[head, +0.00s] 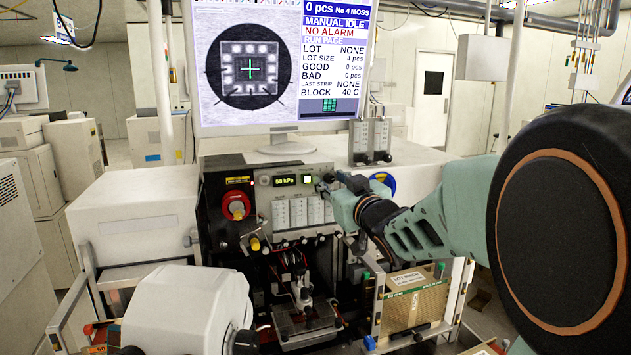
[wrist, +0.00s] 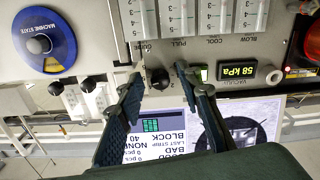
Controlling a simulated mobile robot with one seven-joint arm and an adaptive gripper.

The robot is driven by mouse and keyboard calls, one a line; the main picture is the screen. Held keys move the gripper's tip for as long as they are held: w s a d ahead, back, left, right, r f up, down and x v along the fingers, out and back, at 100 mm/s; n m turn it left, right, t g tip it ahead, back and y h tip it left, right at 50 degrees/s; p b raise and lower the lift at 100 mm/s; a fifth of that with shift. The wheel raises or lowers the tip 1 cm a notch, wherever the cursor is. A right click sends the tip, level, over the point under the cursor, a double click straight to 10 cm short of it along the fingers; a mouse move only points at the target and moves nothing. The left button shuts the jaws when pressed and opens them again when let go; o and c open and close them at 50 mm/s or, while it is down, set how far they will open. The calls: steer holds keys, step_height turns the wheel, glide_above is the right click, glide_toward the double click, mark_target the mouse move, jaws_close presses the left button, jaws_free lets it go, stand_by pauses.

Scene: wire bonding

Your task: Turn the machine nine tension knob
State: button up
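A small black knob (wrist: 160,79) sits on the grey machine panel (wrist: 118,68), between my fingertips in the wrist view. No tension or machine-nine label is readable, so I cannot tell whether it is the tension knob. My gripper (wrist: 160,74) is open, with one finger on each side of this knob. I cannot tell whether either finger touches it. In the head view my gripper (head: 326,184) is at the panel's upper right, by the green-lit display (head: 285,181), and hides the knob. Two other black knobs (wrist: 56,88) (wrist: 88,83) are to the left in the wrist view.
The wrist view is upside down. The blue machine state dial (wrist: 43,43), flow gauges (wrist: 185,18) and a red switch (wrist: 306,45) surround the knob. A monitor (head: 285,62) stands above the panel in the head view. A yellow knob (head: 255,244) is lower left of my gripper.

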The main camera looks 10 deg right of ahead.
steer(key=shift+c, duration=0.3)
jaws_close()
steer(key=shift+n+b, duration=0.3)
steer(key=shift+b, duration=0.1)
